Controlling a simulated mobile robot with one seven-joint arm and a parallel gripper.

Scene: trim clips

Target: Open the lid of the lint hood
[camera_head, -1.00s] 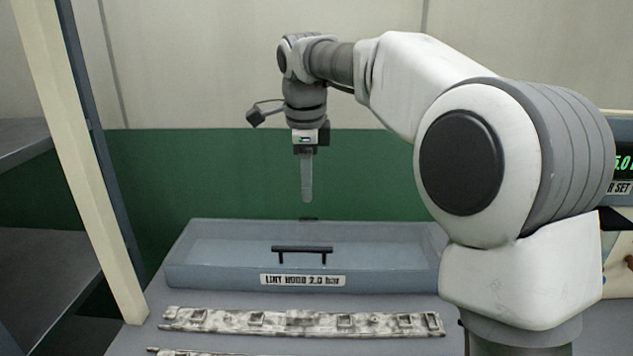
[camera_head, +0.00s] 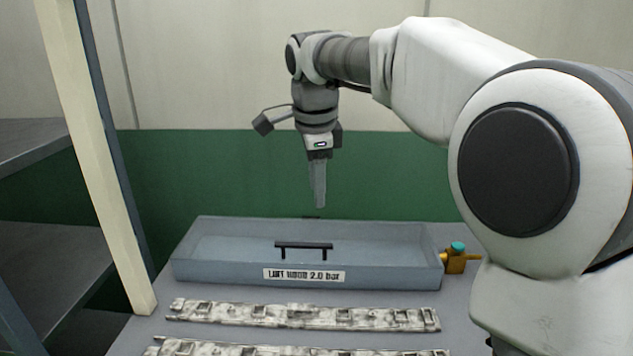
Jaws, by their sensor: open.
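The lint hood (camera_head: 215,273) is a long blue-grey box on the grey table, with a label on its front reading "LINT HOOD 2.0 bar". Its see-through lid (camera_head: 384,243) lies closed on top. A black bar handle (camera_head: 304,245) stands near the lid's front edge. My gripper (camera_head: 319,205) points down above the hood, a little right of the handle in the picture and clear of it. It is open and empty. The fingers overlap from this side, so the gap between them is hidden.
Two mottled grey-white trim strips (camera_head: 303,316) lie in front of the hood. A brass valve with a teal knob (camera_head: 456,258) sits at the hood's right end. A cream post (camera_head: 97,150) and grey shelves (camera_head: 40,255) stand at the left. A green and cream wall is behind.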

